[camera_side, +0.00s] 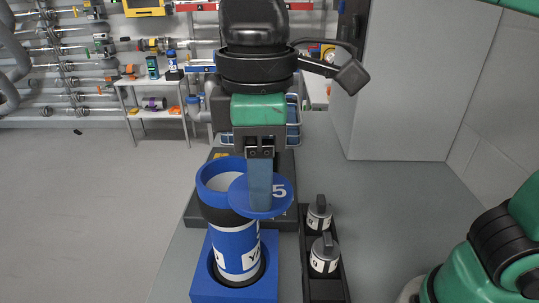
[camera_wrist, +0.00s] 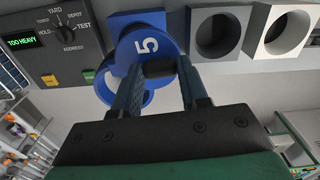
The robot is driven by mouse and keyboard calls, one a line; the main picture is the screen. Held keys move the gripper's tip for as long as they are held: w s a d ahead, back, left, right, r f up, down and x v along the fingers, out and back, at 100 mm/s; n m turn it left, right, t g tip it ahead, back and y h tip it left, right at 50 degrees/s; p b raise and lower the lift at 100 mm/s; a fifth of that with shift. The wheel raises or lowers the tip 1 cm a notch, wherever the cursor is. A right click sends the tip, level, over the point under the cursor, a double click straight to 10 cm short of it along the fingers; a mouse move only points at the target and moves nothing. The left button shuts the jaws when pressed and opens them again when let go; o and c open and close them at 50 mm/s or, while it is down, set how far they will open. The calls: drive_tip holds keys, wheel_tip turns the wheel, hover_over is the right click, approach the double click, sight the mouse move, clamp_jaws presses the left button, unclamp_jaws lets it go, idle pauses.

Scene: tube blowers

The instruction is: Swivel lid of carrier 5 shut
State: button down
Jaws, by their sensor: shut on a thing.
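The white inside of the mouth shows at left. My gripper (camera_side: 260,206) points straight down over the lid. In the wrist view its fingers stand either side of a dark piece on the lid (camera_wrist: 147,43), and the gripper is shut on the lid there. The blue rim of the carrier (camera_wrist: 104,91) shows beside the left finger.
Two grey-topped cylinders (camera_side: 323,256) stand in a black tray (camera_side: 327,290) to the right.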

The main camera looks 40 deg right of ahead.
sight(226, 195)
drive_tip(key=m, duration=0.1)
drive_tip(key=w+m, duration=0.1)
drive_tip(key=m, duration=0.1)
drive_tip(key=a+m, duration=0.1)
drive_tip(key=shift+w+a+m, duration=0.1)
drive_tip(key=shift+w+m, duration=0.2)
drive_tip(key=m, duration=0.1)
drive_tip(key=w+m, duration=0.1)
drive_tip(key=m, duration=0.1)
drive_tip(key=w+m, duration=0.1)
drive_tip(key=shift+a+m, duration=0.25)
drive_tip(key=shift+m, duration=0.05)
drive_tip(key=shift+w+d+m, duration=0.25)
drive_tip(key=shift+w+m, duration=0.35)
drive_tip(key=shift+m, duration=1.05)
drive_tip(key=shift+w+d+m, duration=0.2)
drive_tip(key=shift+w+m, duration=0.35)
drive_tip(key=shift+m, duration=1.05)
drive_tip(key=shift+w+d+m, duration=0.25)
drive_tip(key=shift+w+m, duration=0.35)
drive_tip(key=shift+m, duration=1.05)
drive_tip(key=shift+c, duration=2.2)
unclamp_jaws()
drive_tip(key=shift+r, duration=0.15)
